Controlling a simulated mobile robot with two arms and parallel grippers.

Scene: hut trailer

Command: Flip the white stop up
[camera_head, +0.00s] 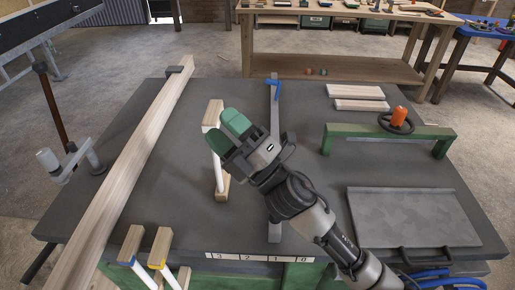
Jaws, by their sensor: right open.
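A white bar (217,171), which looks like the white stop, runs between a wooden block (213,113) and a smaller wooden block (222,187) on the dark worktable (315,165). My right gripper (228,131), with green fingertips, is open and empty. It comes in from the lower right and its fingertips overlap the bar's upper part in the picture. I cannot tell whether they touch it. My left gripper is not in view.
A long wooden board (125,180) lies along the left. A grey rail with a blue piece (274,90) runs behind my gripper. A green bar (385,132), an orange knob (398,114) and a metal plate (410,215) are at right. Two levers (145,265) stand at the front.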

